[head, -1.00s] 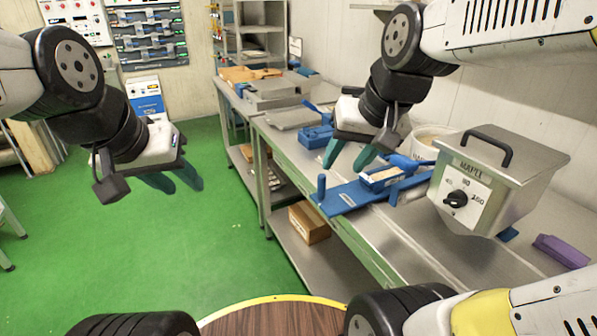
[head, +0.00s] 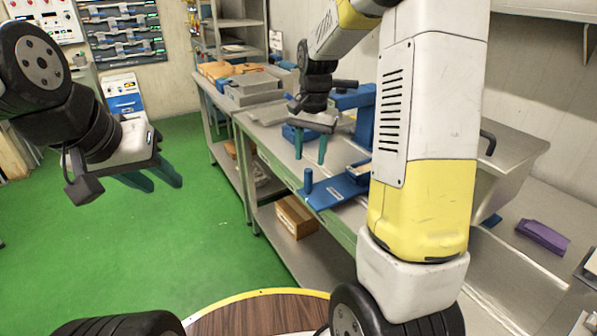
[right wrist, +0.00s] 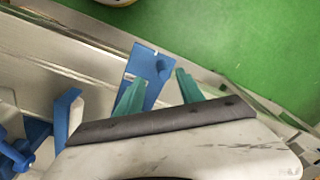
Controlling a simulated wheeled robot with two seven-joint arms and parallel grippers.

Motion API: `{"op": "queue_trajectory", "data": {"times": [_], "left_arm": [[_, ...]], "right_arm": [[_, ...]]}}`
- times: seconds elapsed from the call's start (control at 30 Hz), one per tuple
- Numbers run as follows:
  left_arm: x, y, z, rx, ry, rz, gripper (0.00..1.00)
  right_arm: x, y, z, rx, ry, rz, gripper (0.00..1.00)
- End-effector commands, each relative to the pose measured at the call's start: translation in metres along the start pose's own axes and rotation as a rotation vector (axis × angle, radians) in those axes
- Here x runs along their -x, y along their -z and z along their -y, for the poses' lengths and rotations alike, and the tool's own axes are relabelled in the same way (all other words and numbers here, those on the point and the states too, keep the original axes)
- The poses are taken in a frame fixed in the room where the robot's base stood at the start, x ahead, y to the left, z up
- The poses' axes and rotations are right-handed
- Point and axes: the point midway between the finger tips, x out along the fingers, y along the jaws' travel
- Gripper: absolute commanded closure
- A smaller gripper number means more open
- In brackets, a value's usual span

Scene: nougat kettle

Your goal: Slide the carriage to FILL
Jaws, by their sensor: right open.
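A blue plate (head: 332,192) with an upright blue post (head: 308,181) at its near left end lies on the steel bench. A blue block (head: 359,171) sits at its far right, mostly hidden behind my right arm; I cannot tell which part is the carriage. No FILL mark is readable. My right gripper (head: 310,152) is open and empty, above and just behind the post. In the right wrist view the plate (right wrist: 143,77) and post (right wrist: 163,65) show between the fingers (right wrist: 157,88). My left gripper (head: 154,181) is open and empty over the green floor.
A steel hopper box (head: 515,150) stands right, partly hidden by my right arm. A tall blue bracket (head: 356,112) stands behind the plate. A purple block (head: 542,236) lies on the bench at right. A cardboard box (head: 296,216) is on the lower shelf.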

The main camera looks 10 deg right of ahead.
Motion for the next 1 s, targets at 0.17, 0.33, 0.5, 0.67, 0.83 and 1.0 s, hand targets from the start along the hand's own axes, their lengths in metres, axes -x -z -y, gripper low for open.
{"op": "queue_trajectory", "data": {"times": [0.17,0.33,0.5,0.67,0.83,1.0], "left_arm": [[0.000,0.000,0.000,0.000,0.000,0.000,0.64],[0.000,0.000,0.000,0.000,0.000,0.000,0.64],[0.000,0.000,0.000,0.000,0.000,0.000,0.64],[0.000,0.000,0.000,0.000,0.000,0.000,0.64],[0.000,0.000,0.000,0.000,0.000,0.000,0.64],[0.000,0.000,0.000,0.000,0.000,0.000,0.64]], "right_arm": [[-0.028,0.015,0.007,-0.059,-0.048,0.026,0.55],[-0.043,0.017,0.007,-0.068,-0.057,0.031,0.55],[-0.071,0.015,0.005,-0.067,-0.057,0.032,0.55],[-0.094,0.015,0.004,-0.066,-0.056,0.031,0.55],[-0.107,0.014,0.004,-0.067,-0.055,0.029,0.55],[-0.109,0.014,0.004,-0.066,-0.054,0.028,0.55]]}}
